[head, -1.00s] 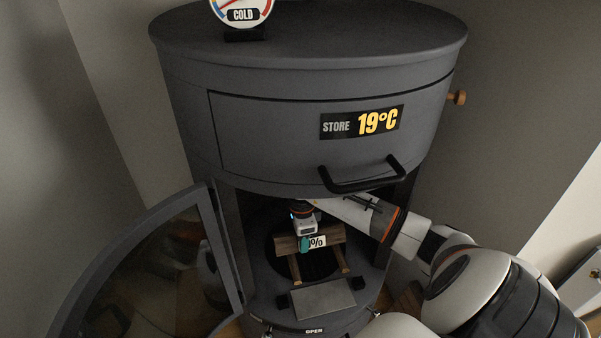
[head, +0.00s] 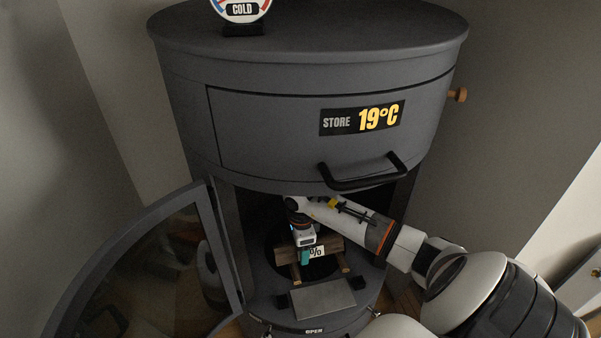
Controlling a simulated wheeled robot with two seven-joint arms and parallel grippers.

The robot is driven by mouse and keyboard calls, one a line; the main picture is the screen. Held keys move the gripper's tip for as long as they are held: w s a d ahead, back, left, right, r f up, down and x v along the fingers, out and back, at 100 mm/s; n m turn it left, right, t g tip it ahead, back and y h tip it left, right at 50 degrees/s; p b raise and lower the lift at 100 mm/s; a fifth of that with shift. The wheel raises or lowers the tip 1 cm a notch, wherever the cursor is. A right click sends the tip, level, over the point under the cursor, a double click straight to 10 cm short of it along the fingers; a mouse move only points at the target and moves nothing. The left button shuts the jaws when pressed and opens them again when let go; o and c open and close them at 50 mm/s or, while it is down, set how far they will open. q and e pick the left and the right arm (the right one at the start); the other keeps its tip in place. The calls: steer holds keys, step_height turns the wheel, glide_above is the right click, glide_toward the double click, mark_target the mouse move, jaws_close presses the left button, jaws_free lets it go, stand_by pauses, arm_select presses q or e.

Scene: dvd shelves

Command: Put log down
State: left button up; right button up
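The log (head: 331,249) is a short brown piece of wood with a white label, inside the open lower chamber of the dark grey stove (head: 232,260). It lies across, at the top of two wooden bars; whether it rests on them I cannot tell. My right gripper (head: 306,257) reaches into the chamber from the right, pointing down. Its teal fingertip lies over the log's front face beside the label, and it looks shut on the log. The far finger is hidden. My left gripper is not in view.
The glass door (head: 150,265) stands open at the left. A flat grey plate (head: 322,299) lies in front of the log at the chamber mouth.

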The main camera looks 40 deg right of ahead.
steer(key=shift+r, duration=0.2)
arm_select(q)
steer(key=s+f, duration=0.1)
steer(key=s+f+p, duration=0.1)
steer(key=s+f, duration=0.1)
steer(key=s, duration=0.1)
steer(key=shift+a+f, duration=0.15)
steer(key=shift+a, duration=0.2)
arm_select(e)
steer(key=r, duration=1.2)
steer(key=shift+s+a, duration=0.15)
steer(key=shift+s, duration=0.05)
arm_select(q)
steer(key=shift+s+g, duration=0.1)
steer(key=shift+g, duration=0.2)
arm_select(e)
steer(key=shift+f, duration=0.1)
